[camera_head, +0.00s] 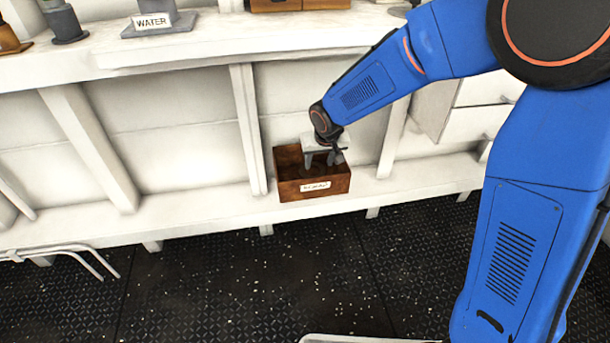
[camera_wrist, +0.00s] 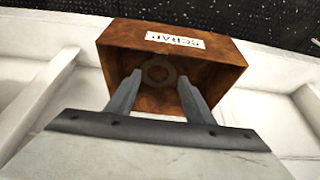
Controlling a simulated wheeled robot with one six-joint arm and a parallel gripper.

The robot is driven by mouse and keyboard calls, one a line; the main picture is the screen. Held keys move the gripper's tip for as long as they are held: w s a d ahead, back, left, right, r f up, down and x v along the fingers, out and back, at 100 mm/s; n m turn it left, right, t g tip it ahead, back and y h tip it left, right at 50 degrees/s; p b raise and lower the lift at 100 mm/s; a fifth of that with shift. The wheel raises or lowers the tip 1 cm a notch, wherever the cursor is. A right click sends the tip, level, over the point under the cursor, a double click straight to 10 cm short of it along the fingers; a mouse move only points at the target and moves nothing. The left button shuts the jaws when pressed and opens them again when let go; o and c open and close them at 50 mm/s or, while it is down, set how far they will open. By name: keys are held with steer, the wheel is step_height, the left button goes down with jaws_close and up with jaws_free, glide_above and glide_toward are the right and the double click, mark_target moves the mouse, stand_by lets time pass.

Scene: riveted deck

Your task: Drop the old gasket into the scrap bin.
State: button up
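The scrap bin (camera_head: 332,186) is a brown open box with a white label, standing on the low white shelf. In the wrist view the bin (camera_wrist: 219,60) shows its label reading SCRAP. The old gasket (camera_wrist: 158,82), a dull brown ring, shows inside the bin, between my fingertips as seen from the wrist. It appears to lie on the bin's inner surface, with clear gaps to both fingers. My gripper (camera_wrist: 160,80) is open and points down into the bin's mouth. In the head view my gripper (camera_head: 322,164) is over the bin, and the gasket cannot be made out there.
White uprights (camera_head: 248,130) stand to the left and right of the bin. The worktop (camera_head: 200,45) above carries a WATER-labelled holder (camera_head: 155,22). White drawers (camera_head: 475,123) are at the right. A white pipe frame (camera_head: 65,252) is at the lower left. The dark deck is mostly clear.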

steer(key=shift+r, duration=0.1)
steer(key=v, duration=1.7)
steer(key=shift+s, duration=0.2)
steer(key=s+d+r, duration=0.3)
steer(key=s+d, duration=0.1)
steer(key=d, duration=0.6)
steer(key=s+d+f+m, duration=0.1)
steer(key=s+d, duration=0.8)
steer(key=s, duration=0.2)
steer(key=s+d+f+m+h, duration=0.1)
steer(key=s+d+f+m, duration=0.1)
steer(key=s+d, duration=0.8)
steer(key=shift+s+t, duration=0.3)
steer(key=shift+s, duration=0.9)
